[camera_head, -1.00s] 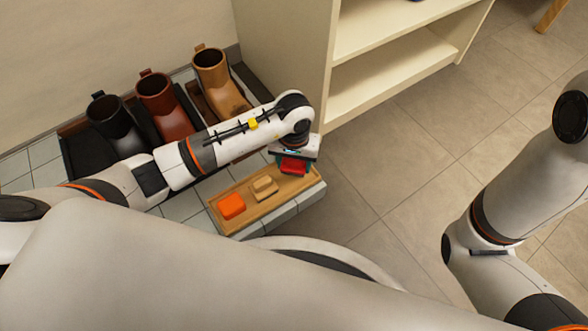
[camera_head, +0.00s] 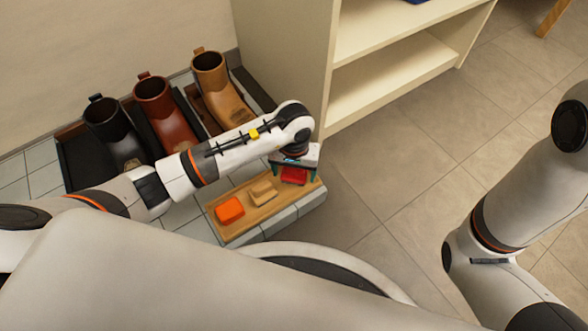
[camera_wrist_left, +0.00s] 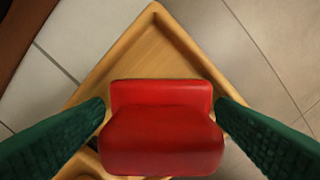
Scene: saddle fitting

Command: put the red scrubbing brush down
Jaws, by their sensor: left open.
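The red scrubbing brush (camera_head: 294,175) sits at the right end of a wooden tray (camera_head: 240,226), beside a tan brush (camera_head: 263,191) and an orange one (camera_head: 230,210). My left gripper (camera_head: 294,174) is right above the red brush. In the left wrist view the red brush (camera_wrist_left: 162,128) lies between the two green fingers (camera_wrist_left: 160,112), with small gaps at its upper sides. The fingers are open. The tray's corner (camera_wrist_left: 153,12) shows beyond the brush. The right arm shows at the right, but its gripper is out of view.
Black (camera_head: 113,130), reddish-brown (camera_head: 164,110) and tan (camera_head: 220,88) boots stand in dark trays behind my left arm. A cream shelf unit (camera_head: 290,60) rises at the back. Tiled floor to the right of the tray is clear.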

